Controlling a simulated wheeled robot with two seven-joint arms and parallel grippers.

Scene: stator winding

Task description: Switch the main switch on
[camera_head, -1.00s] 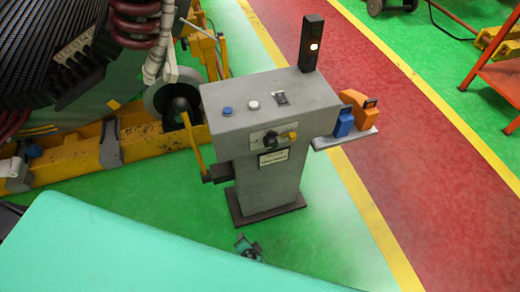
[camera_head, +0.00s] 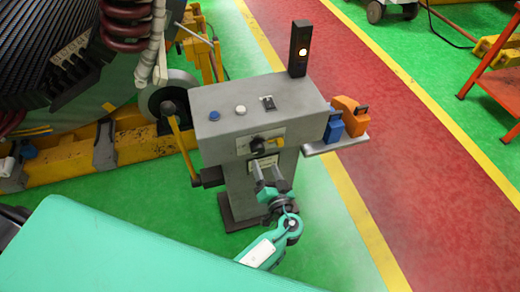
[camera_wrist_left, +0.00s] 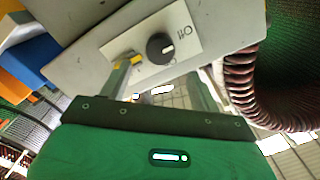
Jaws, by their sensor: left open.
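The grey control box (camera_head: 225,126) stands on a pedestal. On its front is a pale plate with a black round knob (camera_head: 257,144) and a small yellow part beside it. The knob (camera_wrist_left: 160,47) also shows in the left wrist view, on a plate with lettering I read only partly. My left gripper (camera_head: 268,174) is open and empty, just in front of and below the knob, fingers pointing up at the panel. In the left wrist view its fingers (camera_wrist_left: 168,75) are spread; one overlaps the yellow part (camera_wrist_left: 137,59). I cannot tell whether they touch. My right gripper is not in view.
The box top carries a blue button (camera_head: 214,115), a white button (camera_head: 240,109) and a small black switch (camera_head: 268,103). A lamp post (camera_head: 299,48) is lit. A lever (camera_head: 180,140) stands at the left. A side shelf (camera_head: 335,145) holds blue and orange items.

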